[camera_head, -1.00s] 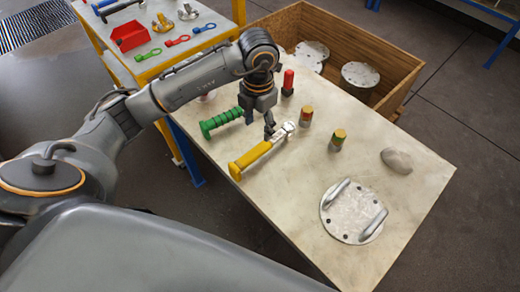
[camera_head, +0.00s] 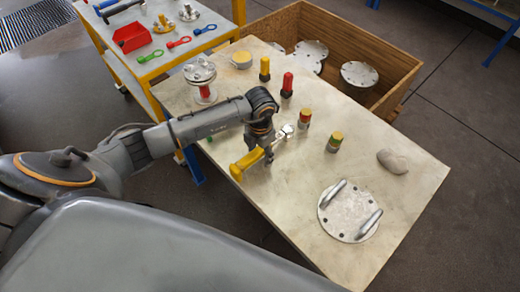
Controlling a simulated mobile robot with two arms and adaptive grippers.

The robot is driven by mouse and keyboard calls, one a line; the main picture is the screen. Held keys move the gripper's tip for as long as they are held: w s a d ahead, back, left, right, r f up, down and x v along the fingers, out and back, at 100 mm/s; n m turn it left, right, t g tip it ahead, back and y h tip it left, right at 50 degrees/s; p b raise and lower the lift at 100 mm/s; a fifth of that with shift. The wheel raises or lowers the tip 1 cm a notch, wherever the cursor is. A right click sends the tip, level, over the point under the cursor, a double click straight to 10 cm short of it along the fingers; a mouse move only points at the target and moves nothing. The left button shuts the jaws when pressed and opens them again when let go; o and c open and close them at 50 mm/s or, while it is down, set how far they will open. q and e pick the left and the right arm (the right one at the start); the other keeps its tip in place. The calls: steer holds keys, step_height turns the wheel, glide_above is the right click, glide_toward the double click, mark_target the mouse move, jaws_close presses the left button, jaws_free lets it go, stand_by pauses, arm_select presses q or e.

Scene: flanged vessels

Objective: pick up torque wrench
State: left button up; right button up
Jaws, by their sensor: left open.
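A wrench with a yellow handle (camera_head: 241,168) and a silver head (camera_head: 287,130) lies on the pale table (camera_head: 310,258). I take it for the torque wrench. My left gripper (camera_head: 269,158) is open and points down over the middle of the wrench, hiding part of it. I cannot tell whether its fingers touch the wrench. A green-handled tool is almost wholly hidden behind my left arm. My right gripper is not in view.
A flanged vessel (camera_head: 201,82) is at the back left. A flange plate with two handles (camera_head: 350,210) and a grey lump (camera_head: 392,161) are at right. A wooden crate (camera_head: 402,88) adjoins the table.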

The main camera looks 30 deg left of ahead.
arm_select(q)
jaws_close()
steer(key=shift+w, duration=0.1)
steer(key=shift+r, duration=0.1)
steer(key=shift+r+b, duration=0.45)
steer(key=shift+r, duration=0.1)
steer(key=s+r, duration=0.2)
steer(key=s+r+b, duration=0.1)
steer(key=r, duration=0.2)
steer(key=s+r+b, duration=0.1)
steer(key=s+r, duration=0.1)
steer(key=r, duration=0.1)
steer(key=shift+s+a, duration=0.25)
steer(key=shift+s, duration=0.1)
steer(key=s+r+b, duration=0.2)
steer(key=s+r, duration=0.1)
steer(key=s, duration=0.5)
steer(key=shift+s+a+r, duration=0.2)
steer(key=shift+a+r, duration=0.1)
steer(key=shift+r, duration=0.1)
